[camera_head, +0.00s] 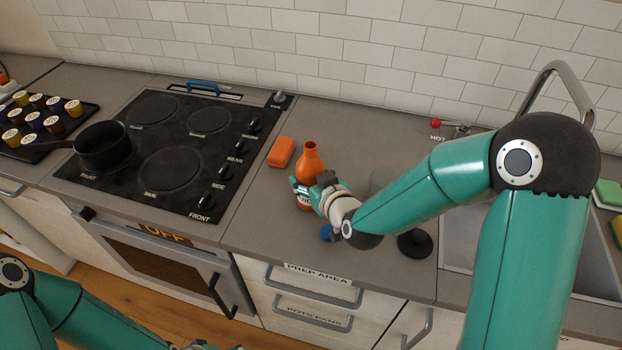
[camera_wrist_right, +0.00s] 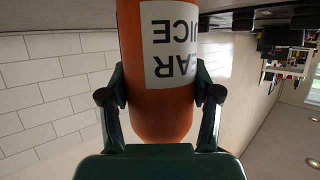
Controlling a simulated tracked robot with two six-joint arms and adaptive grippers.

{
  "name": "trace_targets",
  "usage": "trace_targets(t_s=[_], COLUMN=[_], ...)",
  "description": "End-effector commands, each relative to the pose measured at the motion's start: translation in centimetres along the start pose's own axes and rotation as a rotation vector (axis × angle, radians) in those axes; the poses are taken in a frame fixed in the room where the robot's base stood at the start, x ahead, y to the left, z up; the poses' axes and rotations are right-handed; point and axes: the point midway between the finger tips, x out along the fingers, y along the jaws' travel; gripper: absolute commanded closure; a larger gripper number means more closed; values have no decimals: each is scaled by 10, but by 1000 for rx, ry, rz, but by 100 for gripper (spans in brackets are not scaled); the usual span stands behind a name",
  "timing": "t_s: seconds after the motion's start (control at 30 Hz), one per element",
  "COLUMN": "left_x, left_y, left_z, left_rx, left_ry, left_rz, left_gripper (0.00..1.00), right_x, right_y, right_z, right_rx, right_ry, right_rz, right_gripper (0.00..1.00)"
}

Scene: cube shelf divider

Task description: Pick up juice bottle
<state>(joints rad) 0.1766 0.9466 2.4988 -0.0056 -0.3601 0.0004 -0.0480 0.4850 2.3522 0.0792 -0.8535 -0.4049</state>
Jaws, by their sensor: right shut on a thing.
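The orange juice bottle (camera_head: 310,160) stands upright over the counter in the head view, its narrow neck pointing up. My right gripper (camera_head: 306,192) is shut around its lower body, partly hiding it. I cannot tell whether the bottle's base touches the counter. In the right wrist view the bottle (camera_wrist_right: 158,95) sits between the two fingers of my right gripper (camera_wrist_right: 159,96), with a white label partly reading "EAR" and "UICE". My left arm is at the bottom left of the head view. Only a small cut-off part near its gripper shows at the bottom edge.
An orange block (camera_head: 281,152) lies on the counter (camera_head: 262,215) just left of the bottle. The black stove (camera_head: 165,150) with a pot (camera_head: 102,146) is further left. A sink (camera_head: 462,235) with a faucet (camera_head: 562,72) is right. A dark round object (camera_head: 414,243) stands near my right wrist.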

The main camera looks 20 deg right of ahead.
Motion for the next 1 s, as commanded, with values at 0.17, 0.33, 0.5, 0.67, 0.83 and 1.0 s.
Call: trace_targets(t_s=[0.17, 0.33, 0.5, 0.67, 0.83, 1.0], left_x=[0, 1, 0, -8, -24, -36], left_y=[0, 0, 0, 3, 9, 13], left_z=[0, 0, 0, 0, 0, 0], left_rx=[0, 0, 0, 0, 0, 0], left_ry=[0, 0, 0, 0, 0, 0], left_rz=[0, 0, 0, 0, 0, 0], left_gripper=[6, 6, 6, 6, 6, 6], right_x=[-2, -11, -28, -46, -63, -73], right_y=[0, 0, 0, 0, 0, 0], right_z=[-8, -29, -70, -114, -154, -178], right_rx=[-2, -1, 1, 0, 1, 0], right_ry=[5, 10, 14, 12, 7, 5], right_rz=[1, 0, 1, -1, 0, 1], right_gripper=[84, 84, 84, 84, 84, 84])
